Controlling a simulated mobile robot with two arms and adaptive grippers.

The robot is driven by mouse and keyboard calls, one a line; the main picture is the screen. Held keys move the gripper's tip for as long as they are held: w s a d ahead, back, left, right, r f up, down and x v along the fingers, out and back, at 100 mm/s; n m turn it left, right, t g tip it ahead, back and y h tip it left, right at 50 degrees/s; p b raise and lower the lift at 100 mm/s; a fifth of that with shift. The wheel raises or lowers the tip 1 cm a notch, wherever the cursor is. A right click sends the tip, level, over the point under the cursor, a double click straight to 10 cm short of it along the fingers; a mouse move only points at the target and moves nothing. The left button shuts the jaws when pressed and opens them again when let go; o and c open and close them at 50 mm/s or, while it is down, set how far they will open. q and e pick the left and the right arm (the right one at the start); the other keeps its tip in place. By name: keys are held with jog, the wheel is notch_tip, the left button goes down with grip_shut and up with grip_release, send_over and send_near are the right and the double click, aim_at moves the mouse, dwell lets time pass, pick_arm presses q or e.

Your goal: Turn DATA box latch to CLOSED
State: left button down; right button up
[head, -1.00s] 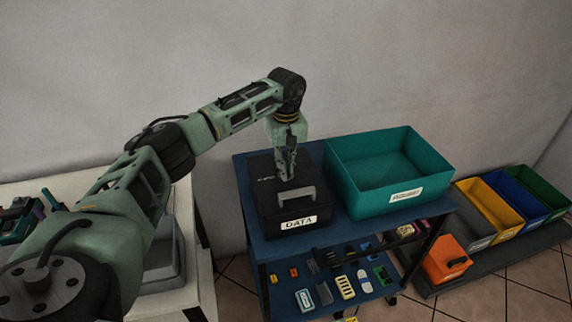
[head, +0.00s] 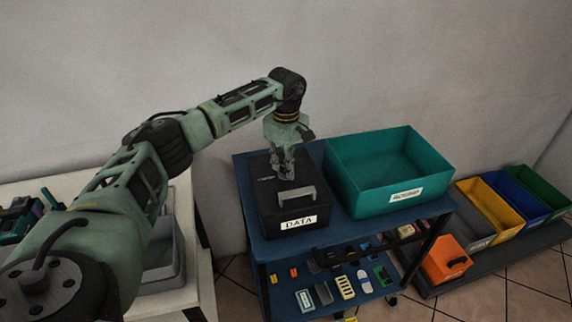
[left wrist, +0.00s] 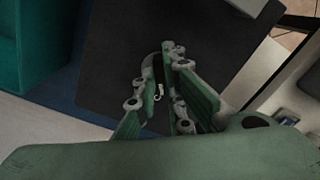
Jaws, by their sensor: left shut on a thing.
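The DATA box (head: 264,217) is a black box with a white DATA label and a grey handle, on the blue cart. My left gripper (head: 284,174) points down at the box lid, behind the handle. In the left wrist view, my left gripper (left wrist: 160,82) has its fingers close together around a small latch part (left wrist: 158,91) on the dark lid. The fingers cover most of the latch, so I cannot read its position. My right gripper is not in view.
A teal bin (head: 350,190) stands right beside the box on the cart (head: 270,250). Small parts lie on the cart's lower shelf. Coloured bins (head: 497,203) and an orange box (head: 440,255) are at the right. A white table with a grey bin (head: 165,265) is at the left.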

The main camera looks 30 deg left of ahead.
pick_arm(q)
jog(key=n, duration=0.5)
jog(key=shift+r+n, duration=0.1)
jog(key=shift+n, duration=0.2)
jog(key=n+p, duration=0.1)
jog(key=n, duration=0.4)
jog(key=shift+n, duration=0.4)
jog(key=c, duration=1.8)
grip_release()
jog(key=shift+c, duration=0.2)
notch_tip(320, 180, up, 12)
